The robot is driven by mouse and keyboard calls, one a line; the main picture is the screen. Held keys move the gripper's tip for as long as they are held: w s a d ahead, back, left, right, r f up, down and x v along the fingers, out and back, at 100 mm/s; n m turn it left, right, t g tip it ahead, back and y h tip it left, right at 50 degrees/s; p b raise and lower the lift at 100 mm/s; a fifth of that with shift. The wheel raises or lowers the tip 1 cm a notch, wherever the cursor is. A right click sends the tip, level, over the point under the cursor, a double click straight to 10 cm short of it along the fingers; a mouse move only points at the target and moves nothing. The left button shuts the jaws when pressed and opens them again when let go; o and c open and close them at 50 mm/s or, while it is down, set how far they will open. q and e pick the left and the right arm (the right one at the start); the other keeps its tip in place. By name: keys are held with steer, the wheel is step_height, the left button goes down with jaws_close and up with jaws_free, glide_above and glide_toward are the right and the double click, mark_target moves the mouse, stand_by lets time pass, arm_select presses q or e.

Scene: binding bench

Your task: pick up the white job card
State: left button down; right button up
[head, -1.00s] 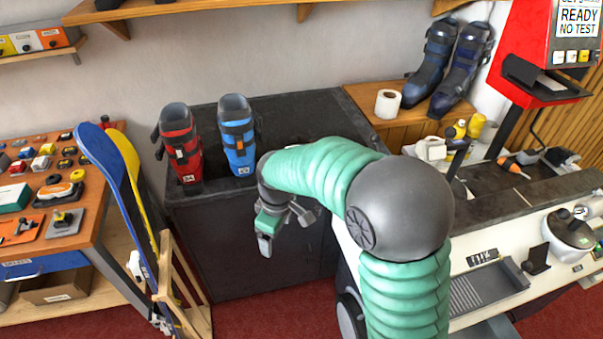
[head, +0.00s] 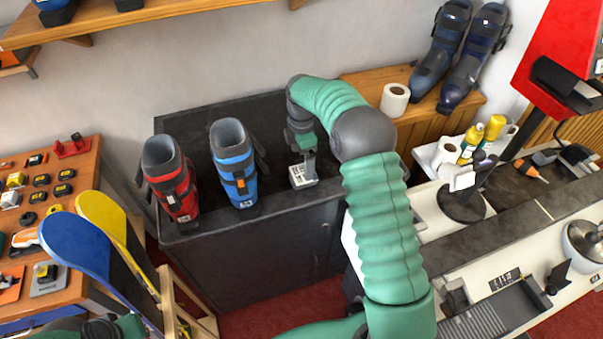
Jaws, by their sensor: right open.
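A small white card with dark print (head: 304,176), which looks like the job card, lies on the dark cabinet top to the right of the blue boot. My right gripper (head: 302,158) points down just above it, with its jaws open. The fingertips overlap the card's far edge in the picture; I cannot tell whether they touch it. Part of my left arm shows at the bottom left edge, but its gripper is out of view.
A red ski boot (head: 172,182) and a blue ski boot (head: 234,168) stand on the dark cabinet (head: 250,255) to the left of the gripper. A white paper roll (head: 394,100) sits on a wooden bench behind. Skis (head: 78,255) lean at left.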

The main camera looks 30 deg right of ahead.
mark_target(303, 173)
steer(key=f, duration=0.2)
steer(key=d+f+p, duration=0.1)
steer(key=f, duration=0.1)
steer(key=w+f, duration=0.1)
steer(key=f, duration=0.1)
steer(key=shift+d, duration=0.4)
steer(key=shift+d+f, duration=0.15)
steer(key=shift+f, duration=0.1)
steer(key=shift+s+a+r, duration=0.15)
steer(key=shift+a+r, duration=0.1)
steer(key=shift+a, duration=0.45)
steer(key=shift+d+f, duration=0.15)
steer(key=shift+f, duration=0.1)
steer(key=shift+d+f, duration=0.1)
steer(key=shift+d, duration=0.25)
steer(key=shift+a, duration=0.35)
steer(key=c, duration=1.1)
arm_select(q)
steer(key=shift+w+d+r, duration=0.2)
steer(key=shift+d+r, duration=0.4)
steer(key=shift+r, duration=0.15)
arm_select(e)
steer(key=shift+d, duration=0.2)
steer(key=c, duration=0.7)
